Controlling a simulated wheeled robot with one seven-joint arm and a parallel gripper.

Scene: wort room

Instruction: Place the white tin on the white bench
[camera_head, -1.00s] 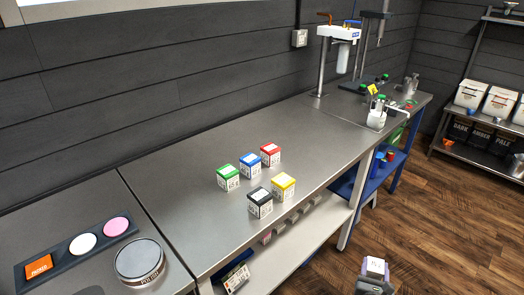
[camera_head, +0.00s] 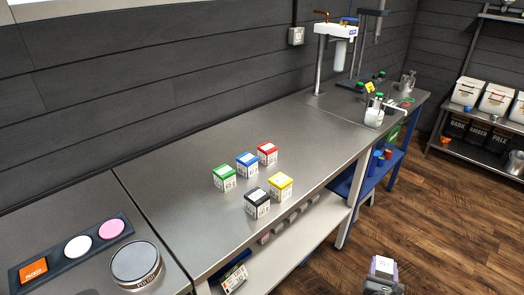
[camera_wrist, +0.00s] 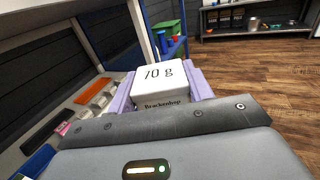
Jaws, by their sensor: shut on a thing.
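The white tin (camera_wrist: 158,80), marked "10 g" or "70 g" and "Brackenhop", is held between the lilac finger pads of my gripper (camera_wrist: 160,88). In the head view my gripper (camera_head: 382,268) is low at the right of the bench, above the wooden floor, with the tin's pale top (camera_head: 383,264) between its fingers. No bench with a white top is plain to see. The long bench (camera_head: 200,225) has a grey steel top, and a whitish lower shelf (camera_head: 285,262) runs beneath it.
Green, blue, red, black and yellow-topped boxes (camera_head: 257,204) stand on the steel bench. A dark tray of coloured discs (camera_head: 75,250) and a round tin (camera_head: 136,265) are at the left. Small boxes line the lower shelf. Open floor (camera_head: 440,220) lies to the right.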

